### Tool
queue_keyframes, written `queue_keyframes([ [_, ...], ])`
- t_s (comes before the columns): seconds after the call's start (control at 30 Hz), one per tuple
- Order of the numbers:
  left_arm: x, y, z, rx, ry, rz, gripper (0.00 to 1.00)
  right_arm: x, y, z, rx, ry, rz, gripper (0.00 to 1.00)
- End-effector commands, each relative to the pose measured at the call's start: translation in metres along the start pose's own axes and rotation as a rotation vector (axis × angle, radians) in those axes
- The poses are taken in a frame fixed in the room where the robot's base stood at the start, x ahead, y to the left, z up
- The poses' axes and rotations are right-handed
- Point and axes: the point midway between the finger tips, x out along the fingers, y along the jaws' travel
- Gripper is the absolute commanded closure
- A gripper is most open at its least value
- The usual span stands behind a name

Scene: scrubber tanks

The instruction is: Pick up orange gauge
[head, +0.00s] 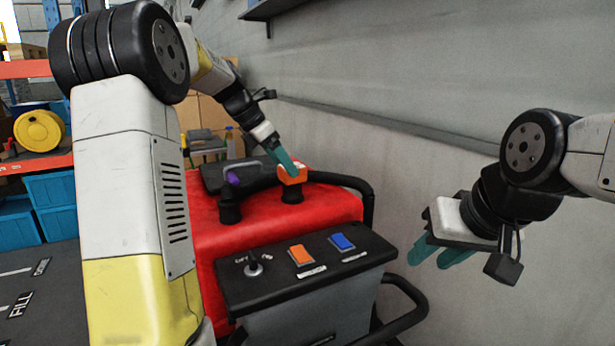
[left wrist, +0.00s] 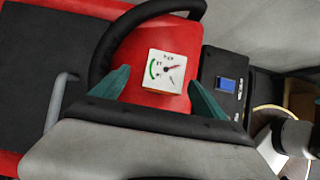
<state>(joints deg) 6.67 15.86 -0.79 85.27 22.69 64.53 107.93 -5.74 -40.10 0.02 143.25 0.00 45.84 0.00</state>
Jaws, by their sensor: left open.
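The orange gauge (head: 292,175) sits on a black round stub on top of the red tank in the head view. In the left wrist view its white square face (left wrist: 166,71) shows a green arc and a dark needle. My left gripper (head: 284,164) is open, with its teal fingertips at the gauge. In the left wrist view the fingers (left wrist: 160,80) stand on either side of the gauge, with red showing between. I cannot tell whether they touch it. My right gripper (head: 435,257) hangs away at the right, with nothing seen in it.
The red tank (head: 210,255) has a black hose with a purple part (head: 243,175) beside the gauge. A control panel (head: 320,262) in front carries an orange switch (head: 301,255) and a blue switch (head: 342,242). A grey wall (head: 400,100) rises behind. Shelves with blue bins (head: 50,200) stand left.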

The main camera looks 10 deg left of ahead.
Motion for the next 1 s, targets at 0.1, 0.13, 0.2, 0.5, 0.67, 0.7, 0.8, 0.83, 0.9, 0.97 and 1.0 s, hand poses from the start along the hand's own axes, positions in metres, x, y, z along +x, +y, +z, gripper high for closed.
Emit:
queue_keyframes([
  [0.1,0.014,-0.001,0.0,-0.001,0.001,-0.005,0.16,0.0,0.0,0.0,0.001,0.0,0.0,0.64],
  [0.13,0.018,-0.001,0.0,-0.001,0.001,-0.005,0.16,0.0,0.0,0.0,0.001,0.0,0.0,0.64],
  [0.2,0.025,-0.002,0.0,0.0,0.001,-0.004,0.16,0.0,0.0,0.0,0.001,0.0,0.0,0.64],
  [0.5,0.067,-0.005,0.001,0.001,0.002,-0.004,0.16,0.0,0.0,0.0,0.001,0.0,0.0,0.64],
  [0.67,0.076,-0.004,0.001,0.001,0.001,-0.002,0.16,0.0,0.0,0.0,0.001,0.0,0.0,0.64],
  [0.7,0.076,-0.004,0.001,0.001,0.001,-0.001,0.16,0.0,0.0,0.0,0.001,0.0,0.0,0.64],
  [0.8,0.076,-0.004,0.001,0.002,0.001,-0.001,0.16,0.0,0.0,0.0,0.001,0.0,0.0,0.64],
  [0.83,0.076,-0.004,0.001,0.002,0.001,-0.001,0.16,0.0,0.0,0.0,0.001,0.0,0.0,0.64],
  [0.9,0.076,-0.004,0.001,0.002,0.001,-0.001,0.28,0.0,0.0,0.0,0.001,0.0,0.0,0.64],
  [0.97,0.076,-0.004,0.001,0.002,0.001,-0.001,0.4,0.0,0.0,0.0,0.001,0.0,0.0,0.64],
  [1.0,0.076,-0.004,0.001,0.002,0.001,-0.001,0.48,0.0,0.0,0.0,0.001,0.0,0.0,0.64],
])
